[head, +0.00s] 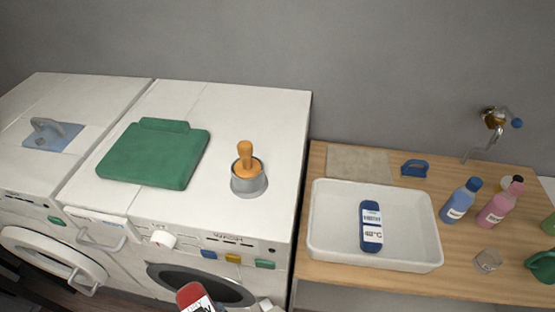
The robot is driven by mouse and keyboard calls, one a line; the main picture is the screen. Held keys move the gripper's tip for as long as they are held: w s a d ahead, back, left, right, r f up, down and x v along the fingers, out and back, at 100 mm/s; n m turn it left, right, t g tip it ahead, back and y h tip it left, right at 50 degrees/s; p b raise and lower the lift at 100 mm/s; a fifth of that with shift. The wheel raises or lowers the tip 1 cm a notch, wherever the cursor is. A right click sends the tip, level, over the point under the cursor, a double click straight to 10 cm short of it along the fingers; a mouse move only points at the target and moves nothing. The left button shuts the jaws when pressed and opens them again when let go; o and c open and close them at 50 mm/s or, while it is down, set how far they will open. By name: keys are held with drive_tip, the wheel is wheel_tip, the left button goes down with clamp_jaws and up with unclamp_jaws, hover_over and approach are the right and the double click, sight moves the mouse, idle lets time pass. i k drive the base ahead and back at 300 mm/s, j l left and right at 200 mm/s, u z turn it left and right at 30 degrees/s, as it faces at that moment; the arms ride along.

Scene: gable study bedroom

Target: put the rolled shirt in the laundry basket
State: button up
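No thing in view is plainly a rolled shirt. A rounded blue item with a white label (371,227) lies in a white open basin (325,257) on the wooden counter. A red item with a white label (195,298) shows at the bottom edge, in front of the washing machine and cut off by the frame. I cannot tell what bears it. No laundry basket is plainly recognisable; the basin is the only large open container in view. My gripper does not clearly show.
A green folded item (153,156) and an orange-handled tool in a grey cup (248,184) stand on the white machine (245,115). The wooden counter (470,286) also bears a blue bottle (458,203), a pink bottle (497,208), a clear cup (488,261) and a blue brush (414,168).

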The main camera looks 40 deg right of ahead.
sight(328, 224)
drive_tip(key=k+l, duration=0.3)
drive_tip(key=k+l+z, duration=0.1)
drive_tip(key=k+l, duration=0.15)
drive_tip(key=l, duration=0.2)
drive_tip(key=k+l+z, duration=0.1)
drive_tip(key=k+l, duration=0.15)
drive_tip(key=l, duration=0.2)
drive_tip(key=k+l, duration=0.25)
drive_tip(key=l, duration=0.15)
drive_tip(key=k+l+z, duration=0.1)
drive_tip(key=k+l, duration=0.15)
drive_tip(key=l, duration=0.2)
